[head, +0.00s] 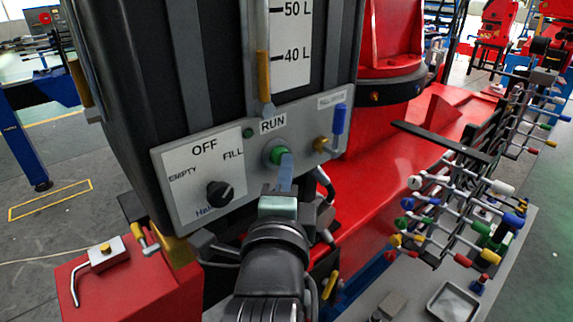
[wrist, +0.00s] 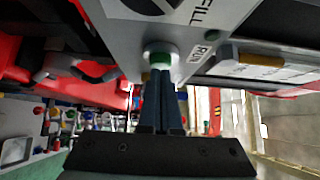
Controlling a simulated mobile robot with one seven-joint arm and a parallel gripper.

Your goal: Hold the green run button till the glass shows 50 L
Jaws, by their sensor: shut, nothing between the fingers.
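The green run button (head: 276,156) sits under the RUN label on the grey panel. It also shows in the wrist view (wrist: 160,58). My gripper (head: 286,162) is shut and empty, with its blue-grey fingertips at the button's face. They appear to touch it; how far the button is pressed in is hard to tell. In the wrist view the closed fingers (wrist: 161,78) meet the green cap. The sight glass (head: 263,70) stands above the panel. Its amber column tops out slightly above the 40 L mark, well below 50 L.
A black selector knob (head: 220,194) sits left of the button among OFF, FILL and EMPTY labels. A blue-handled valve (head: 340,120) sticks out on the right. A rack with coloured-ended levers (head: 450,210) stands farther right. A red box (head: 125,275) is at lower left.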

